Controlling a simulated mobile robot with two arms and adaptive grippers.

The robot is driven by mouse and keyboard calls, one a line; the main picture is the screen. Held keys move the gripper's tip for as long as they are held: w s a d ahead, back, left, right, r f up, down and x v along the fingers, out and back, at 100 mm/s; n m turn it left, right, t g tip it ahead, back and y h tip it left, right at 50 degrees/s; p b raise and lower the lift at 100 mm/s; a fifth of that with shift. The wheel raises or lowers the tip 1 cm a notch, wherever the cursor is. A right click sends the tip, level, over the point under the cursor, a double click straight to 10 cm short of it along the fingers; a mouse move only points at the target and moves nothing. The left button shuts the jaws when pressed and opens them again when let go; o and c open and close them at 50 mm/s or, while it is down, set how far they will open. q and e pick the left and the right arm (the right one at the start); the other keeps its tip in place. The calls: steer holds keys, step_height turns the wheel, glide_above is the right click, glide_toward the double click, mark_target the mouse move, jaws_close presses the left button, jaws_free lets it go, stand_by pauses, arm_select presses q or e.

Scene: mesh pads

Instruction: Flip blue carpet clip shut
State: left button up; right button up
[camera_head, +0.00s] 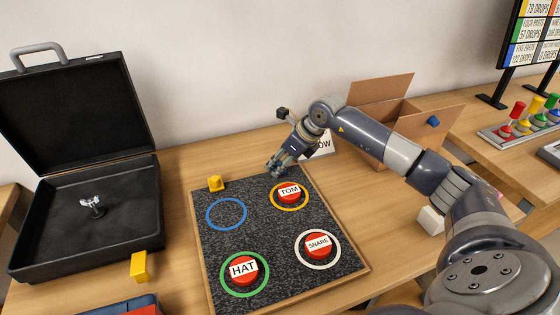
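A dark grey carpet mat (245,215) with a wooden edge lies on the table, with coloured rings on it, one of them blue (245,216). A yellow clip (215,184) stands at its far left edge. My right gripper (277,168) reaches down at the mat's far edge, right of the yellow clip. Its fingers are small and dark here, so I cannot tell whether they are open or touching anything. My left gripper is not in view.
Red buttons labelled TOM (289,190), SNARE (318,242) and HAT (243,267) sit inside rings. An open black case (130,238) stands left, a yellow block (139,266) beside it. A cardboard box (380,90) with a small blue piece (432,121) is behind my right arm.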

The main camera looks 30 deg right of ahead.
steer(key=shift+w+d, duration=0.1)
steer(key=shift+s+d+r, duration=0.1)
steer(key=shift+s+r, duration=0.15)
steer(key=shift+r, duration=0.15)
steer(key=v, duration=1.1)
